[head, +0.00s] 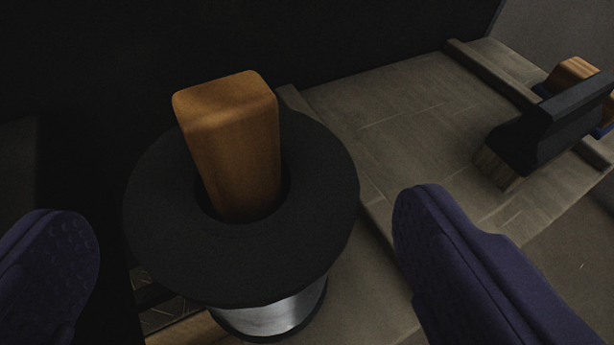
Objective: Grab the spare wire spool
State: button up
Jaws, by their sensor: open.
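The wire spool (150,215) has a wide black round flange on top and silver wire wound below it (275,315). An orange-brown wooden block or post (232,145) stands up out of the spool's centre hole. My gripper (250,250) is open, with one purple-blue padded finger at the lower left and the other at the lower right. The spool lies between and beyond the two fingers. I see a gap between each finger and the flange in the picture. The lower part of the spool is cut off from clear view by the flange.
A wooden board or bench top (410,110) with raised strips lies to the right of the spool. A black brush head with pale bristles (550,125) sits on it at the far right, near a small wooden block (573,70). Behind and left of the spool it is dark.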

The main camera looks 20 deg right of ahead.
aim_at(242, 205)
jog(key=b+x, duration=0.1)
jog(key=x, duration=0.3)
jog(key=shift+w+f, duration=0.15)
jog(key=shift+w, duration=0.15)
jog(key=c, duration=1.4)
jog(key=shift+c, duration=0.2)
